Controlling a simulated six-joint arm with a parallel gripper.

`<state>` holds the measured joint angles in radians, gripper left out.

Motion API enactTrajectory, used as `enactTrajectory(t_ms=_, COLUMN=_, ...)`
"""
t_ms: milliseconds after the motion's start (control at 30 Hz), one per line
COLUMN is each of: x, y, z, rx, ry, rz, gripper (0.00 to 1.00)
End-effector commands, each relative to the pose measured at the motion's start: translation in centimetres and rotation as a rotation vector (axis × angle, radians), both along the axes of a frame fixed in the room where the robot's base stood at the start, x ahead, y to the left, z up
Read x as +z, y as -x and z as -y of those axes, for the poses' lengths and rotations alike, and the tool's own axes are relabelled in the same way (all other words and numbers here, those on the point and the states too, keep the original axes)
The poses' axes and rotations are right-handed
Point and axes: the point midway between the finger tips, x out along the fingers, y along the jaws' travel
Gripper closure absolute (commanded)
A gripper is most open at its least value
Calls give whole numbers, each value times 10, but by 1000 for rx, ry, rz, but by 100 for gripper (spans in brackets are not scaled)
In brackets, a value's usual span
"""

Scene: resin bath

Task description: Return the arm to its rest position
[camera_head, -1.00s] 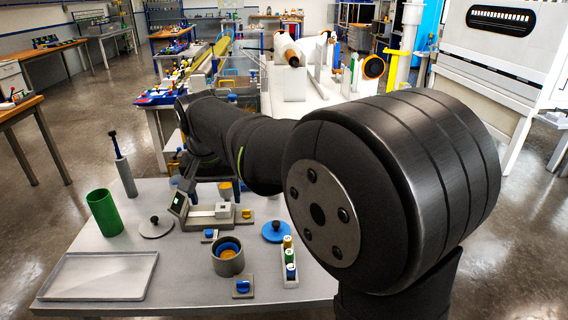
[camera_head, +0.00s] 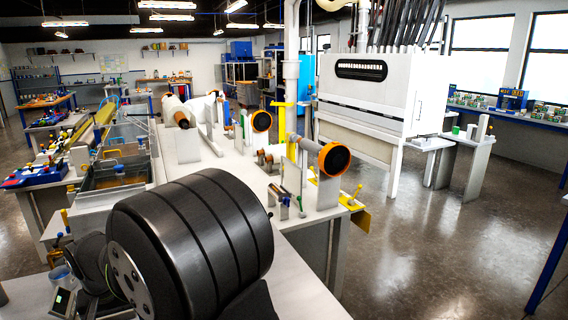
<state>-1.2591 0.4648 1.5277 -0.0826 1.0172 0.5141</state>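The large black joint of my arm (camera_head: 200,240) fills the lower left and middle of the head view. A darker link of my arm runs left behind it, at the lower left edge. My gripper cannot be made out; it is out of the picture or hidden behind the arm. I cannot tell whether it holds anything.
A resin bath tank (camera_head: 112,172) stands behind my arm at left. A long white bench (camera_head: 290,268) carries rollers with orange ends (camera_head: 334,159). A tall white cabinet (camera_head: 370,95) stands further back. The floor (camera_head: 450,250) at right is open.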

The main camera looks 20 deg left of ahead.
Motion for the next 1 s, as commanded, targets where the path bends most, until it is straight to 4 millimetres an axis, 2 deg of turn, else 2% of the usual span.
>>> enactTrajectory(t_ms=100, x=-22, y=-2, z=-2, rx=0, ry=4, rz=-1, gripper=22)
enactTrajectory(t_ms=333, x=-48, y=-5, z=-5, rx=0, ry=2, rz=-1, gripper=22)
enactTrajectory(t_ms=500, x=-41, y=-5, z=-5, rx=0, ry=-1, rz=1, gripper=22)
enactTrajectory(t_ms=867, x=-42, y=-4, z=-4, rx=0, ry=0, rz=0, gripper=22)
enactTrajectory(t_ms=1000, x=-27, y=-3, z=-4, rx=0, ry=-4, rz=1, gripper=22)
